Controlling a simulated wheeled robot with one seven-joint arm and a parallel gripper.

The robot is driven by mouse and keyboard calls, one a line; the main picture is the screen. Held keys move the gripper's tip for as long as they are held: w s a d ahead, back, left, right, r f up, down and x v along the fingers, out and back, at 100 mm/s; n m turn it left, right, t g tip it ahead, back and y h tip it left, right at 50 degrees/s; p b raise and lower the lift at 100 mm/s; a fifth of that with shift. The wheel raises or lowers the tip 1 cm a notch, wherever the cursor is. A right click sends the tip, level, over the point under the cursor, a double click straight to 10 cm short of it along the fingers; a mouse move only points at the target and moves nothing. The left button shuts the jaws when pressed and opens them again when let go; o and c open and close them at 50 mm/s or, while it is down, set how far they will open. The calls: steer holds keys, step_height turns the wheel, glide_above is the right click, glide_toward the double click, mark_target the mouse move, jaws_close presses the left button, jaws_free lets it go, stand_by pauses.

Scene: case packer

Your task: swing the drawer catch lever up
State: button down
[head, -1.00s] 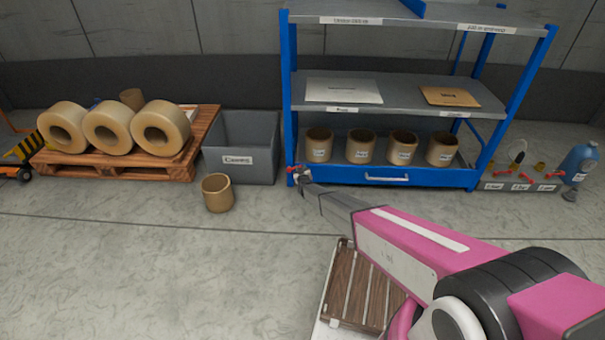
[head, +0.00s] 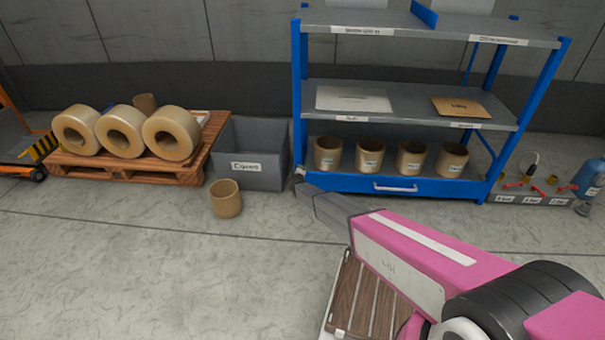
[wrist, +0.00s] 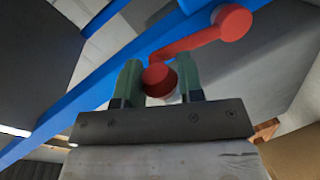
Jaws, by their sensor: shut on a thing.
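The red drawer catch lever (wrist: 192,42) shows in the wrist view, with a round pivot end at upper right and a knob at lower left. My gripper (wrist: 159,76) is shut on the knob, one green finger on each side. In the head view my gripper (head: 300,180) is at the lower left corner of the blue rack, and the lever cannot be made out there. The blue drawer (head: 455,191) is under the rack's lowest shelf and looks closed, with a pale handle (head: 400,188).
Several brown pots stand on the rack's lowest shelf (head: 338,178). A grey bin (head: 262,180) stands just left of the rack, with a loose pot (head: 226,200) before it. A pallet (head: 125,173) with rolls is further left.

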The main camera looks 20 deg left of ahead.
steer(key=shift+s+a+r+n+h, duration=0.15)
steer(key=shift+a+n+h, duration=0.25)
steer(key=shift+a+n, duration=0.45)
steer(key=c, duration=0.8)
jaws_free()
steer(key=shift+o, duration=0.2)
steer(key=shift+s, duration=0.1)
steer(key=v, duration=1)
steer(key=shift+s, duration=0.4)
